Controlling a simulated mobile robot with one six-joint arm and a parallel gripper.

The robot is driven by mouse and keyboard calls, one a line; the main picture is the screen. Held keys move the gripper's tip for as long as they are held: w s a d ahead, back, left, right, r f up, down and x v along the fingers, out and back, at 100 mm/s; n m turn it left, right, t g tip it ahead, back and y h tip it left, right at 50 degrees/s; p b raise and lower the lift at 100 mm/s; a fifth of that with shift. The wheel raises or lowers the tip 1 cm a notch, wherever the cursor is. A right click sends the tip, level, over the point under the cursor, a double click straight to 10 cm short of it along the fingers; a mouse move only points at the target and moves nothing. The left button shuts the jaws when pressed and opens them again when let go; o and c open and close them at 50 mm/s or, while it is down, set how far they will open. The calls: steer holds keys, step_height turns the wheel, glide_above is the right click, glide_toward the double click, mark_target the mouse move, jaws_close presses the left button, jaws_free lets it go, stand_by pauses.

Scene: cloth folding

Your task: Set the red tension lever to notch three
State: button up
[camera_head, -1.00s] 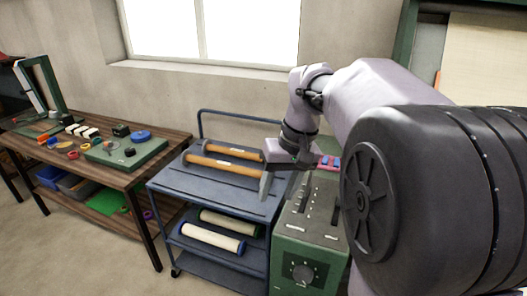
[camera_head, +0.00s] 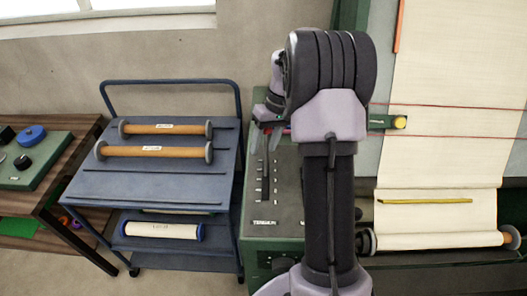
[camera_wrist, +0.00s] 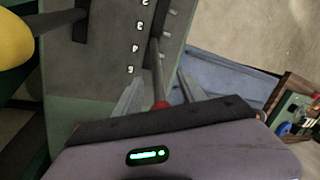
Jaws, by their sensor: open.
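The red tension lever shows in the wrist view as a grey rod with a red knob (camera_wrist: 161,104) at its near end. The rod rises from a slot in the grey panel (camera_wrist: 110,40), beside a column of small white numbers. I cannot tell which notch it sits in. My gripper (camera_wrist: 160,88) is open, with one finger on each side of the rod; the red knob lies between them, partly hidden by the gripper body. In the head view my gripper (camera_head: 268,138) is over the far end of the control panel (camera_head: 285,195), and my arm hides part of it.
A blue cart (camera_head: 150,185) with wooden rollers stands left of the panel. A yellow knob (camera_head: 399,122) and a loom with cream cloth (camera_head: 440,165) are at the right. A wooden table (camera_head: 60,165) is at far left.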

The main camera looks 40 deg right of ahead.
steer(key=shift+a+f, duration=0.1)
steer(key=shift+f, duration=0.4)
steer(key=shift+r, duration=0.1)
steer(key=shift+w, duration=0.1)
jaws_close()
stand_by(0.9)
